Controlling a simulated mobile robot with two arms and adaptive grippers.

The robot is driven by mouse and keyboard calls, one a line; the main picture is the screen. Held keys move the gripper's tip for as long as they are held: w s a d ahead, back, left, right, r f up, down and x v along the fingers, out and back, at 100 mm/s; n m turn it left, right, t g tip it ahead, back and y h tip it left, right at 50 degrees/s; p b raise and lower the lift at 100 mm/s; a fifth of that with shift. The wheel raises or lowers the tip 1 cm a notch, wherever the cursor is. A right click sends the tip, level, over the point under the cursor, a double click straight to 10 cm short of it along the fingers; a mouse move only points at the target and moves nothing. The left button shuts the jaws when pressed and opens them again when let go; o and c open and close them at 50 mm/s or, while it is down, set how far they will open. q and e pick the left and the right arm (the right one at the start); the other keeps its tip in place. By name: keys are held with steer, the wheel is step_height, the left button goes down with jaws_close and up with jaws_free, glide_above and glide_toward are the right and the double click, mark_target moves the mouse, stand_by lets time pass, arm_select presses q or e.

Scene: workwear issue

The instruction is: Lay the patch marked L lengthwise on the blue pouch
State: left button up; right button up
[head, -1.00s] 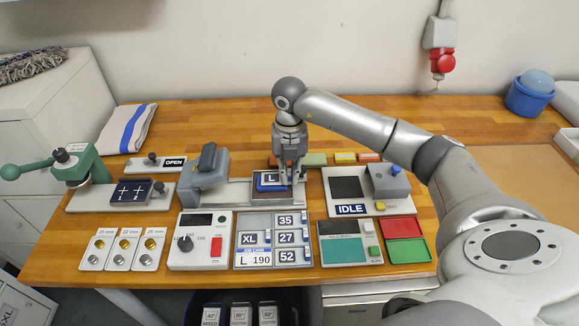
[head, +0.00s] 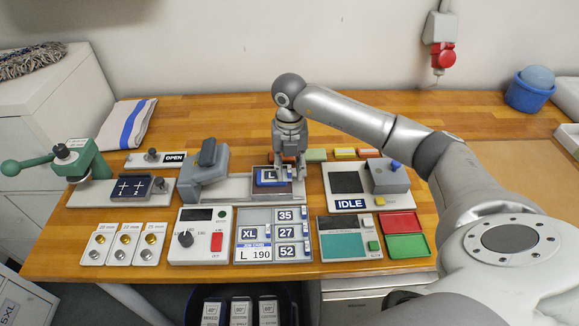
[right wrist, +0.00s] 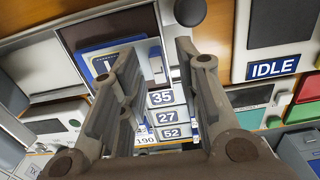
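My right gripper (head: 289,169) is just above the right part of the pouch. In the right wrist view my right gripper (right wrist: 155,60) has its fingers apart with nothing between them. The patch (right wrist: 103,64) and the pouch (right wrist: 92,48) show partly behind the left finger there, so the exact alignment is hidden. My left gripper is not in view.
The grey press head (head: 206,160) stands left of the pouch. The IDLE unit (head: 348,204) stands close on the right. A tray of marked patches (head: 267,222) lies in front. Several coloured blocks (head: 344,154) lie behind.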

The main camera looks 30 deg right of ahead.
mark_target(289, 170)
step_height(289, 170, up, 12)
steer(key=b, duration=0.3)
